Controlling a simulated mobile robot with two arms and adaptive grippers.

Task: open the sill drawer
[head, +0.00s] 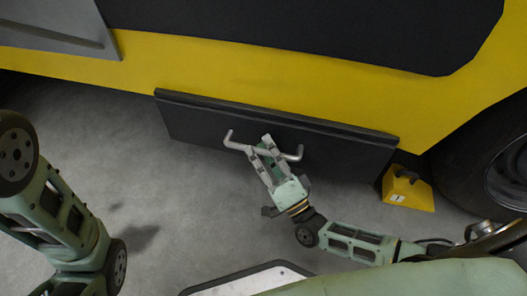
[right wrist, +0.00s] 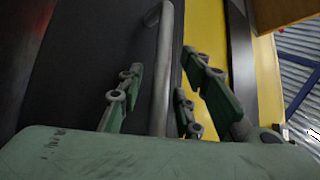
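The sill drawer (head: 335,150) is a long dark panel low under the yellow vehicle side in the head view. Only a narrow strip of its top edge shows. Its grey bar handle (head: 236,146) is on the front. My right gripper (head: 264,148) is at the middle of the handle. In the right wrist view the handle (right wrist: 163,70) runs between the fingers of the gripper (right wrist: 157,105), with a visible gap on the left side. The fingers look open around the bar. My left arm shows at the left of the head view, but its gripper is out of view.
A yellow wheel chock (head: 408,192) sits on the floor right of the drawer, beside a black tyre (head: 490,160). Yellow bodywork (head: 220,62) overhangs the drawer. The grey floor (head: 180,200) in front of the drawer's left part is clear.

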